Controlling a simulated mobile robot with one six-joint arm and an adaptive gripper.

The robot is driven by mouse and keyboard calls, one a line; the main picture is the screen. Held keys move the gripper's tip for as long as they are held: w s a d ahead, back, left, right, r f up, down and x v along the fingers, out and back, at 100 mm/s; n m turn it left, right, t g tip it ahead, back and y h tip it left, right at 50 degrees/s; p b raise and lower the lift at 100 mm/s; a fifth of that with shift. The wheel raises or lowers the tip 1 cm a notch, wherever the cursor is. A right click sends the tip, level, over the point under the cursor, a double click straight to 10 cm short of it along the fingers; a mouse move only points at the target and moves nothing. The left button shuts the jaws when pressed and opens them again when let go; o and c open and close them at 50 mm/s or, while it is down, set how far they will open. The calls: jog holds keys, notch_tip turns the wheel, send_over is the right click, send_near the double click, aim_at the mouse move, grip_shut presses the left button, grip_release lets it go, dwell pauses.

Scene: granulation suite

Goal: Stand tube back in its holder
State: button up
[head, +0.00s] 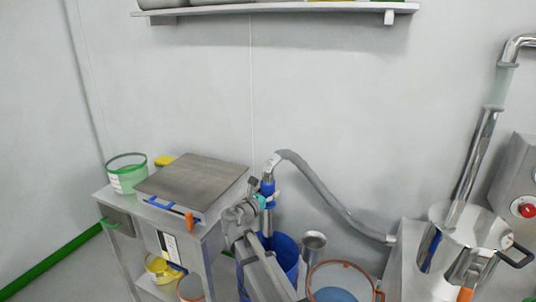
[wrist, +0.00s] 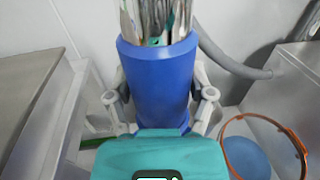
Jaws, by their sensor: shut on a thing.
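The tube (head: 267,188) is a metal lance with a blue sleeve, joined at its top to a grey hose. In the head view it stands near upright above a blue drum (head: 288,250); its lower end is hidden behind my arm. In the wrist view its blue sleeve (wrist: 157,85) fills the middle, with shiny metal beyond. My gripper (head: 262,203) is shut on the blue sleeve, one finger on each side in the wrist view (wrist: 160,108). An open-topped steel cup (head: 314,242), possibly the holder, stands just right of the drum; I cannot tell for certain.
A steel-topped cart (head: 195,183) with a green-rimmed tub (head: 127,176) is at left. The grey hose (head: 325,192) runs right to a steel bench. An orange-rimmed container (head: 343,267) sits at the front. A lidded steel vessel (head: 462,240) stands at right.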

notch_tip(320, 180, up, 32)
jog(key=p, duration=3)
jog(key=shift+f+p, duration=0.25)
jog(key=shift+p, duration=0.05)
